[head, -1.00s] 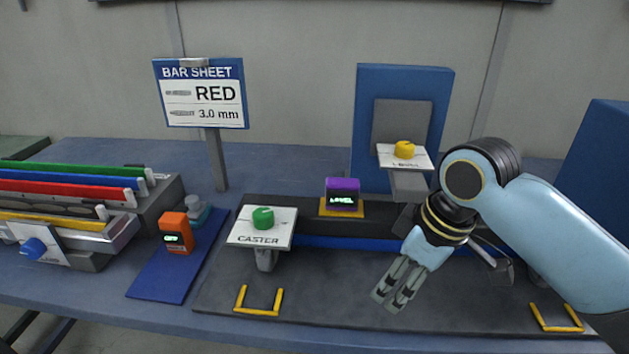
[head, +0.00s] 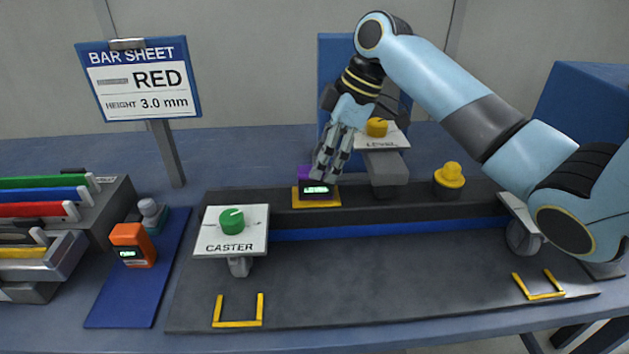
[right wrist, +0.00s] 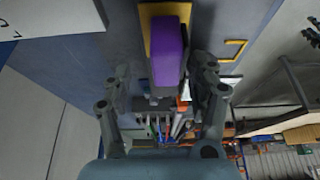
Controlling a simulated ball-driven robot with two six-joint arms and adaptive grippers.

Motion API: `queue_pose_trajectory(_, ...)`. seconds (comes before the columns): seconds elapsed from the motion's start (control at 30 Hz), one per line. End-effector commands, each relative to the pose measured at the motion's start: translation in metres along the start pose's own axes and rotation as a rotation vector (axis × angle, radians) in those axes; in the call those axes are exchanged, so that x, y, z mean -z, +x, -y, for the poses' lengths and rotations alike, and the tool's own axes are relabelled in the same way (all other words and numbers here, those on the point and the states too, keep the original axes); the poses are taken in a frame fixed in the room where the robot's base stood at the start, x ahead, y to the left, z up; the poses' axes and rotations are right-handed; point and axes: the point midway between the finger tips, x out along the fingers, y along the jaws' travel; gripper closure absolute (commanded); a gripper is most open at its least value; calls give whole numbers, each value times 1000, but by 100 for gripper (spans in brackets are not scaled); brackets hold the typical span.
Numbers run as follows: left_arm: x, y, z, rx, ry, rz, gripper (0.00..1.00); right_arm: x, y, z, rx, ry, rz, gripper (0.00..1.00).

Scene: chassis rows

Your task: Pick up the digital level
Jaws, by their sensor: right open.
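The digital level (head: 307,172) is a purple box with a lit green readout. It sits in a yellow holder (head: 316,204) on the dark raised rail. My right gripper (head: 328,163) is open just above and beside the level, its fingers covering part of the level's top right in the head view. In the right wrist view the purple level (right wrist: 167,50) lies between and beyond the open fingers of the gripper (right wrist: 163,78). Whether the fingers touch it, I cannot tell. My left gripper is not in view.
A CASTER plate with a green knob (head: 232,220) stands left of the level. A plate with a yellow knob (head: 377,127) and a yellow button (head: 450,176) are to the right. An orange device (head: 133,244) rests on a blue mat (head: 125,305). The sign (head: 140,78) reads RED, 3.0 mm.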

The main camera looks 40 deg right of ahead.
Motion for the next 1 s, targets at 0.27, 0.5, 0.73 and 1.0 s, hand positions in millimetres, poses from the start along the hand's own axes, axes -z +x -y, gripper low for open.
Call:
queue_pose_trajectory(0.27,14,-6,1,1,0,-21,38,-2,41,7,2,2,-2,40)
queue_pose_trajectory(0.5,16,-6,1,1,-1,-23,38,-2,50,7,0,0,0,40)
queue_pose_trajectory(0.73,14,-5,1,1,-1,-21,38,-2,50,7,0,0,1,59)
queue_pose_trajectory(1.0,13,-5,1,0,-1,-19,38,-2,50,7,0,1,1,94)
